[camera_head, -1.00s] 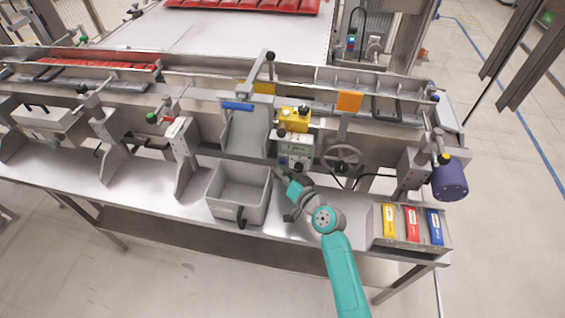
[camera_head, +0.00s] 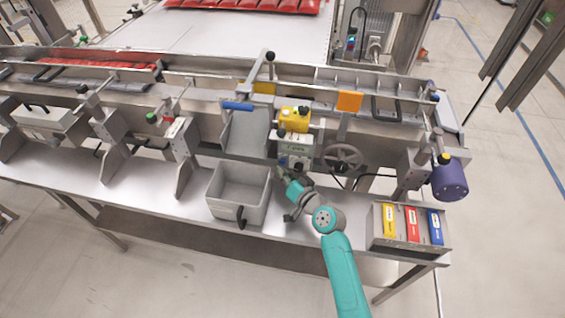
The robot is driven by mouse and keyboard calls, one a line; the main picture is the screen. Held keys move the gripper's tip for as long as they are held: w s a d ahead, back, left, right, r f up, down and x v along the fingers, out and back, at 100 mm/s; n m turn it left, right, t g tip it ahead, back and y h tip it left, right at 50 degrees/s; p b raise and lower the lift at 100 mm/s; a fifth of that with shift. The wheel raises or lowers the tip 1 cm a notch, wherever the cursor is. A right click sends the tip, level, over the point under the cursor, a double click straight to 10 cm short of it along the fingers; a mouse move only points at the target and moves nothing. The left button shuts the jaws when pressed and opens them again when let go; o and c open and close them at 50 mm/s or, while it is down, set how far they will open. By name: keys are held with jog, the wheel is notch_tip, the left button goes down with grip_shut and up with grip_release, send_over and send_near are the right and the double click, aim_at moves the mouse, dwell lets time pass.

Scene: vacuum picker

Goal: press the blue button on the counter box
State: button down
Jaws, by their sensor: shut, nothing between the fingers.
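The counter box (camera_head: 296,147) is a small grey box with a pale display, below a yellow unit on the machine's front. Small buttons sit low on its face, and a bluish spot shows near its lower left. They are too small to tell apart clearly. My gripper (camera_head: 282,174) is shut and empty, just below and in front of the box's lower left. I cannot tell whether its tips touch the box. The teal arm comes up from the bottom of the picture.
A grey open bin (camera_head: 222,207) stands left of my gripper. A handwheel (camera_head: 341,159) is right of the box. A rack (camera_head: 378,243) with yellow, red and blue packs sits at the right end of the steel shelf. A purple cylinder (camera_head: 450,182) hangs above it.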

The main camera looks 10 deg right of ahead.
jog(key=shift+w, duration=0.1)
jog(key=shift+w+d, duration=0.2)
jog(key=shift+w, duration=0.05)
jog(key=shift+w+d, duration=0.15)
jog(key=shift+w, duration=0.2)
dwell(0.6)
jog(key=shift+s, duration=0.15)
dwell(0.3)
jog(key=shift+s+a, duration=0.35)
jog(key=shift+s, duration=0.25)
jog(key=shift+s, duration=0.1)
jog(key=shift+s+a, duration=0.35)
jog(key=shift+s, duration=0.4)
jog(key=shift+s+a, duration=0.3)
jog(key=shift+s, duration=0.4)
jog(key=shift+s+a, duration=0.35)
jog(key=shift+s, duration=0.4)
